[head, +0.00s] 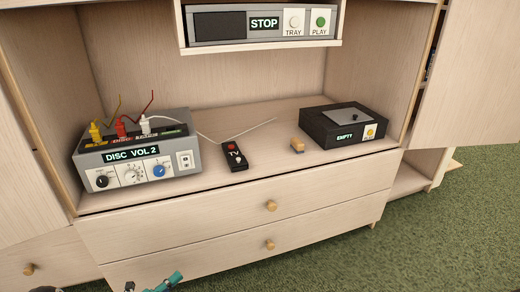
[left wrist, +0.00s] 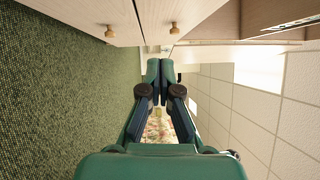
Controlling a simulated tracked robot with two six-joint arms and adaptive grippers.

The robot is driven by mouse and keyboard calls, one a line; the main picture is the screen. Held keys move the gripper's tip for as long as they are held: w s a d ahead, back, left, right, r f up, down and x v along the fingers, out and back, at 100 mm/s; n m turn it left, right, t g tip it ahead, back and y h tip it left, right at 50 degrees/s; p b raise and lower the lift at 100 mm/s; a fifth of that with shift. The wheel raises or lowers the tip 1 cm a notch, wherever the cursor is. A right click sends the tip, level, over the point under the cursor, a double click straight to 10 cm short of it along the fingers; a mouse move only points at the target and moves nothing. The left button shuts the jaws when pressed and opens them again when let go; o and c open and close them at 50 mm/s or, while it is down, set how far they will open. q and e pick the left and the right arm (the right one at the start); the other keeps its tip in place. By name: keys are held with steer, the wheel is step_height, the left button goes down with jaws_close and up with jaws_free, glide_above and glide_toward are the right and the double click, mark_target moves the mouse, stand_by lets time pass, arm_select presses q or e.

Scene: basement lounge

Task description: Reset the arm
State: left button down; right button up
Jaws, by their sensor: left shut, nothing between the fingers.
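My left gripper (head: 165,284) barely shows at the bottom edge of the head view, as a teal and dark tip in front of the cabinet's lower drawers. In the left wrist view the gripper (left wrist: 160,70) is seen along its length, with teal and dark fingers together at their tips. It is shut, with nothing held between the fingers. Most of the left arm is out of the head view. My right gripper shows in neither view.
A STOP unit (head: 260,23) sits above. Two drawers (head: 240,215) face green carpet (head: 440,240), clear at right.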

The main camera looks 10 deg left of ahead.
arm_select(q)
steer(key=w+d+r+m+g+h, duration=0.1)
steer(key=d+r+m+g+h, duration=0.15)
steer(key=d, duration=0.45)
steer(key=d+r+m+g+h, duration=0.1)
steer(key=d+m+g+h, duration=0.15)
steer(key=d, duration=0.45)
steer(key=s+d+m+g+h, duration=0.1)
steer(key=s+d+m+g, duration=0.4)
steer(key=d, duration=0.3)
steer(key=s+d+m+g+h, duration=0.1)
steer(key=s+d+m+g, duration=0.4)
steer(key=d, duration=0.3)
steer(key=s+d+f+m+g+y, duration=0.2)
steer(key=s+m+g, duration=0.1)
steer(key=s+m, duration=0.25)
steer(key=s+d+f+m+g+y, duration=0.1)
steer(key=s+f+m+g+y, duration=0.1)
steer(key=s+m+g, duration=0.3)
steer(key=s+a+f+m+t+y, duration=0.3)
steer(key=s+a+f+m+y, duration=0.3)
steer(key=m, duration=0.9)
steer(key=w+m+t+y, duration=0.1)
steer(key=w+m+t, duration=0.2)
steer(key=w+m, duration=0.25)
step_height(320, 180, up, 35)
steer(key=p, duration=3.4)
steer(key=shift+r+p, duration=0.2)
steer(key=shift+p, duration=0.15)
